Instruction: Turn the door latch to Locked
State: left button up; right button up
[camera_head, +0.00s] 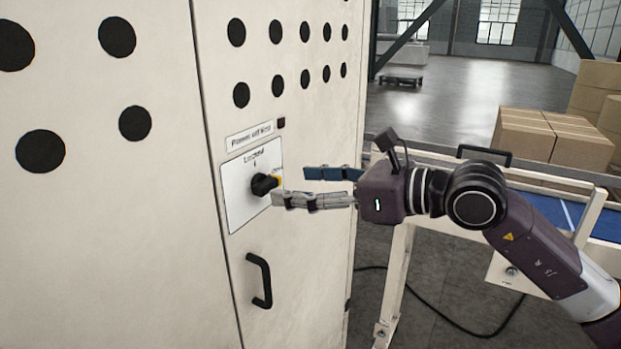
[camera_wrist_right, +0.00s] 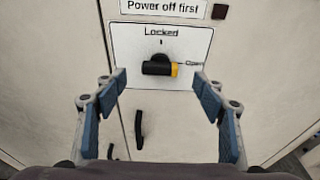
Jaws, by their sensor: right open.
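The door latch (camera_head: 264,185) is a black rotary knob with a yellow tip on a white plate (camera_head: 239,207) on the cabinet door. In the right wrist view the latch (camera_wrist_right: 157,68) lies horizontally, its yellow end pointing right, below the word "Locked" and a small mark. My right gripper (camera_head: 288,187) is open, its fingertips close to the latch. In the wrist view its blue-padded fingers stand wide apart on either side of the latch, and nothing is between the pads. I cannot tell from the frames whether a fingertip touches it. My left gripper is out of view.
A black door handle (camera_head: 259,280) projects below the plate. A "Power off first" label (camera_wrist_right: 163,8) sits above it. A conveyor with a blue belt (camera_head: 560,213) and cardboard boxes (camera_head: 555,138) stand at the right. A cable runs over the floor below my right arm.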

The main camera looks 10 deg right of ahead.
aim_at(271, 185)
jog(key=p+x, duration=0.1)
jog(key=x, duration=0.3)
jog(key=shift+w+a+r+p, duration=0.15)
jog(key=shift+a+p, duration=0.1)
jog(key=shift+p, duration=0.15)
jog(key=shift+p+x, duration=0.3)
jog(key=shift+x, duration=0.65)
jog(key=shift+d+f, duration=0.1)
jog(key=shift+f, duration=0.15)
jog(key=c, duration=1.2)
jog(key=shift+f+n+t+h+b, duration=0.1)
jog(key=shift+n+t+h+b, duration=0.3)
jog(key=shift+n+b, duration=1.65)
jog(key=shift+c, duration=0.2)
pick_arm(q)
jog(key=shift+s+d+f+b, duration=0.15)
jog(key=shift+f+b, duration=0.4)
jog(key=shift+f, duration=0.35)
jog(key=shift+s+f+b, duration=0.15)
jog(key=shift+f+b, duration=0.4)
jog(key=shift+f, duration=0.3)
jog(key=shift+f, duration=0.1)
